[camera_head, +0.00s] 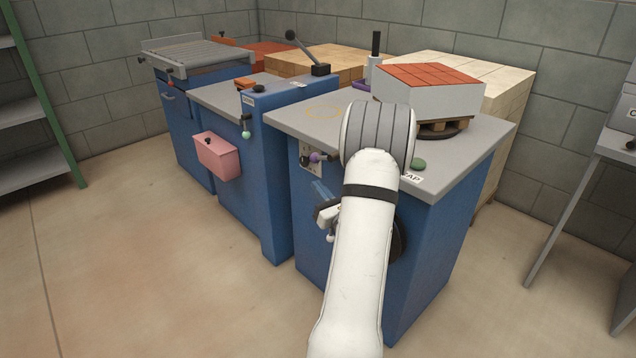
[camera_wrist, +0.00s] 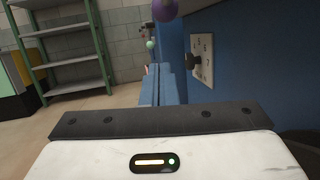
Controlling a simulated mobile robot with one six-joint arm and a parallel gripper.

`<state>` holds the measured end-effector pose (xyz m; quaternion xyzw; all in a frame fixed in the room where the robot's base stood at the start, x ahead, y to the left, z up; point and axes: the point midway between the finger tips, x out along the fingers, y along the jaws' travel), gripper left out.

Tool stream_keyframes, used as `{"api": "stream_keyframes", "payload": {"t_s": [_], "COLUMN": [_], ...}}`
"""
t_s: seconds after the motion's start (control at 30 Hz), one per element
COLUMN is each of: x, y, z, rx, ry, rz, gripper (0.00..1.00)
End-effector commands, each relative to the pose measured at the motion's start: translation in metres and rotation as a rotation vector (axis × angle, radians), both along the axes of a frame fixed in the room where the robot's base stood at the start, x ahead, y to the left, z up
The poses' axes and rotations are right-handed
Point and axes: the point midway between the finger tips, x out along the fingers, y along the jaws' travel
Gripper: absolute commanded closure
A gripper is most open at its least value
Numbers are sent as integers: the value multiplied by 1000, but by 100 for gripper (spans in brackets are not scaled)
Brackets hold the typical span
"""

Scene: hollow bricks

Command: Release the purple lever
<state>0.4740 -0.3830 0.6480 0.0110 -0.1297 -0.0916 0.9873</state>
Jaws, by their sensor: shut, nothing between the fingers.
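The knob also shows at the top edge of the wrist view (camera_wrist: 165,8), cut off by the frame. My gripper (camera_head: 318,186) is just below the knob, with its blue fingers close together and nothing between them. In the wrist view the fingers (camera_wrist: 159,70) point along the cabinet front, left of the panel (camera_wrist: 202,55). I see no contact between fingers and knob. The lever's shaft is mostly hidden.
My arm covers part of the cabinet front. A dark knob (camera_wrist: 191,62) sits on the panel. A pink box (camera_head: 217,156) and a teal ball (camera_head: 246,134) stick out from the middle cabinet. A green shelf (camera_wrist: 62,45) stands beyond. The floor at left is clear.

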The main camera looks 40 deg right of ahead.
Motion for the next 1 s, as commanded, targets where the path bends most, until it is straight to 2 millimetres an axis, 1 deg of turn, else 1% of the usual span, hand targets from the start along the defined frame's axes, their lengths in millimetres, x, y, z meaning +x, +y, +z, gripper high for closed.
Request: {"api": "stream_keyframes", "payload": {"t_s": [0.03, 0.2, 0.3, 0.4, 0.6, 1.0], "x": [-10, -31, -40, -46, -52, -51], "y": [1, 8, 11, 14, 16, 16], "z": [-11, -41, -54, -64, -72, -72], "rx": [12, 10, 9, 6, 3, 3], "ry": [6, 5, 4, 2, 1, 1], "rz": [-5, -6, -6, -4, -3, -2], "gripper": [100, 100, 100, 100, 100, 100]}}
